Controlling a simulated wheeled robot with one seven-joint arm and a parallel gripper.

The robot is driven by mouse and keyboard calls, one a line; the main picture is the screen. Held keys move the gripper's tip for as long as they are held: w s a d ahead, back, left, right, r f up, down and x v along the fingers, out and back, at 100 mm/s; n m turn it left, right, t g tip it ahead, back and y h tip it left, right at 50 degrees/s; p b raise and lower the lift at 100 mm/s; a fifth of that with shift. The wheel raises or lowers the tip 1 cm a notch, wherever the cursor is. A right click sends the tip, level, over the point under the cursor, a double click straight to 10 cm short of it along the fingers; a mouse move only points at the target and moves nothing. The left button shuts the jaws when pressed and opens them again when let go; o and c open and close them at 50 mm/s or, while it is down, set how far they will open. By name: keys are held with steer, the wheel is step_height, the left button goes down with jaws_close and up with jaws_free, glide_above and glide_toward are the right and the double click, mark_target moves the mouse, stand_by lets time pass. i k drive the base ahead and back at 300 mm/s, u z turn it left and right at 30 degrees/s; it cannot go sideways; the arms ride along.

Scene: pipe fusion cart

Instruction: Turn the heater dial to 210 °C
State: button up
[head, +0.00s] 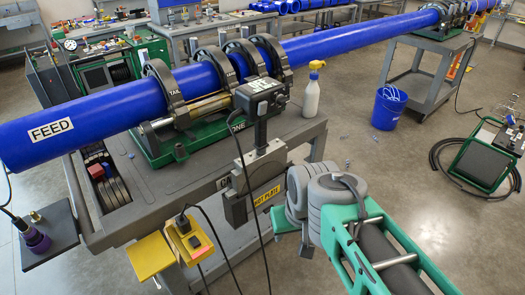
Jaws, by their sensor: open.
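The heater hangs at the front edge of the cart. It has a grey plate (240,208) with a yellow HOT PLATE label and a dark control box (262,97) on top, with pale markings on it. I cannot make out the dial or its setting at this size. My gripper (290,230) is to the right of the plate and lower in the picture, apart from the control box. Its green finger parts show partly beside the grey wrist, and the wrist hides the rest. I see nothing held in it.
A blue FEED pipe (120,112) runs through black clamps (165,92) on the cart (180,190). Black cables hang by the heater. A yellow socket box (190,240) sits at the front. A spray bottle (312,92) stands behind.

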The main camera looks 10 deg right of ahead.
mark_target(280, 100)
steer(key=u, duration=2.5)
steer(key=k, duration=0.95)
steer(key=z, duration=1)
steer(key=i, duration=0.5)
